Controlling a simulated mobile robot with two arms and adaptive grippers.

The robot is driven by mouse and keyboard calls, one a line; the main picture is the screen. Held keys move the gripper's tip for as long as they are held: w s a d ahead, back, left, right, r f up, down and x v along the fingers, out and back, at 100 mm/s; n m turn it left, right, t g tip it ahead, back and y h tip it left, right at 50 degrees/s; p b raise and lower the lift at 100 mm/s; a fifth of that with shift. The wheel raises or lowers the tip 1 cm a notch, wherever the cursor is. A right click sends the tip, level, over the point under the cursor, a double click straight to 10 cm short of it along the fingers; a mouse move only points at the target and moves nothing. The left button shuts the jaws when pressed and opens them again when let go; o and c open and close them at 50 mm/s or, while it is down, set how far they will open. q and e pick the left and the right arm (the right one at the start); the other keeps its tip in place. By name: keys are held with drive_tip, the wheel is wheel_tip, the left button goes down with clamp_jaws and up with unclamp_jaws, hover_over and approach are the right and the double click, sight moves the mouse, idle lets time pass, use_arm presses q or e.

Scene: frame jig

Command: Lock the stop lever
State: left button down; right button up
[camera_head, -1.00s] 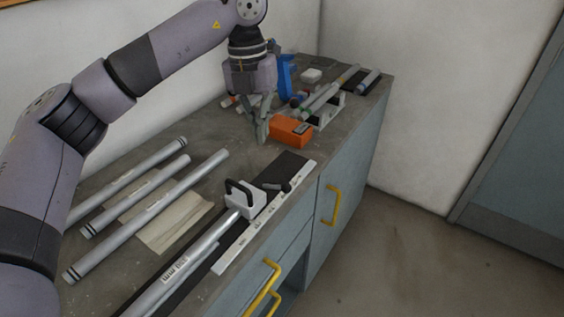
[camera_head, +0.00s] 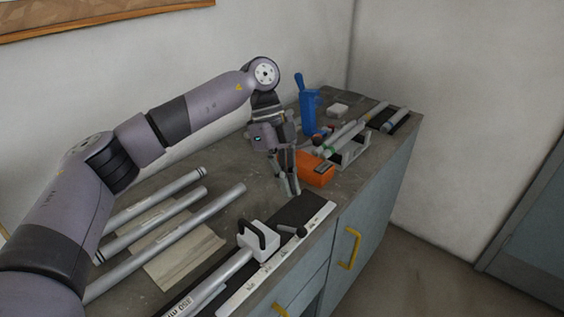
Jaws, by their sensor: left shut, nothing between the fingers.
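A white stop block (camera_head: 262,238) with a black looped handle (camera_head: 251,232) sits on the dark jig rail (camera_head: 303,209) along the bench's front. A short dark lever (camera_head: 291,230) with a rounded end sticks out to the right of the block, over the white scale strip (camera_head: 275,264). A grey tube (camera_head: 212,284) lies along the rail with its end at the block. My left gripper (camera_head: 292,190) points down, shut and empty, behind the rail's far end and apart from the lever. My right gripper is out of view.
An orange box (camera_head: 316,170) stands close to the right of my left gripper. Behind it are a blue tool holder (camera_head: 309,112) and a grey rack (camera_head: 352,150) with tubes. Several loose tubes (camera_head: 185,236) and a tan sheet (camera_head: 184,257) lie at left.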

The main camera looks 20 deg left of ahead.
sight(287, 230)
use_arm(q)
drive_tip(key=x, duration=0.3)
drive_tip(key=p+x, duration=0.1)
drive_tip(key=x, duration=0.1)
drive_tip(key=shift+s+a+f, duration=0.1)
drive_tip(key=shift+s+f, duration=0.15)
drive_tip(key=shift+s, duration=0.1)
drive_tip(key=shift+s+f, duration=0.15)
drive_tip(key=shift+f, duration=0.35)
